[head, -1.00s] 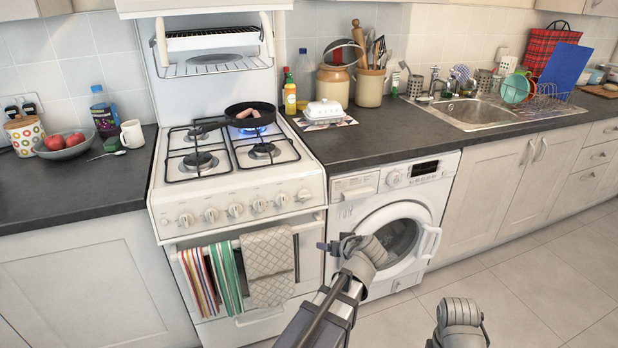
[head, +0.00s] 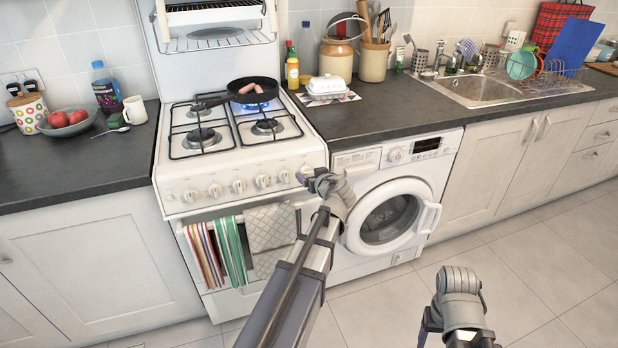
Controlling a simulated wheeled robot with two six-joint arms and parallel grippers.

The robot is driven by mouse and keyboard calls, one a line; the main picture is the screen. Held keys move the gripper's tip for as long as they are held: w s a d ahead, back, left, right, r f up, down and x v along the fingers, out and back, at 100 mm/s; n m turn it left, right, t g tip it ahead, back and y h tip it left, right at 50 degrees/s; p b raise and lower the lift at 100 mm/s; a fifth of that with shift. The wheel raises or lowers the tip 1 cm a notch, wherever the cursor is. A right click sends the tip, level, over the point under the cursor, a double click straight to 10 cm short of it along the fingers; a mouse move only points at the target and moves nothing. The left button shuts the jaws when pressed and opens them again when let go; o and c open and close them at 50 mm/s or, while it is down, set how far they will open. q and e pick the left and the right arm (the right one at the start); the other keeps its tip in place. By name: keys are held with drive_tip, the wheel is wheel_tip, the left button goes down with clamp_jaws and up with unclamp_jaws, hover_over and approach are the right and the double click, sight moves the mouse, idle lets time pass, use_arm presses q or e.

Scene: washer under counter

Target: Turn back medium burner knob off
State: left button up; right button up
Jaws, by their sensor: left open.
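The white gas stove (head: 172,180) has a row of several pale knobs along its front panel. The rightmost knob (head: 305,170) and the one to its left (head: 284,177) are closest to my left gripper (head: 316,182). This gripper is open, in front of the panel's right end. It appears near the rightmost knob; contact cannot be told. A blue flame (head: 256,107) burns at the back right burner under a black frying pan (head: 232,98) holding sausages (head: 262,86). Part of my right arm shows at the lower right; its gripper is not visible.
Striped and quilted towels (head: 270,238) hang on the oven rail below the knobs. A washing machine (head: 387,216) stands under the counter to the right. A white butter dish (head: 327,88) sits on the counter beside the stove. The floor at the right is clear.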

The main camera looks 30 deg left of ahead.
sight(307, 172)
use_arm(q)
drive_tip(key=shift+x, duration=1.2)
drive_tip(key=shift+d, duration=0.1)
clamp_jaws()
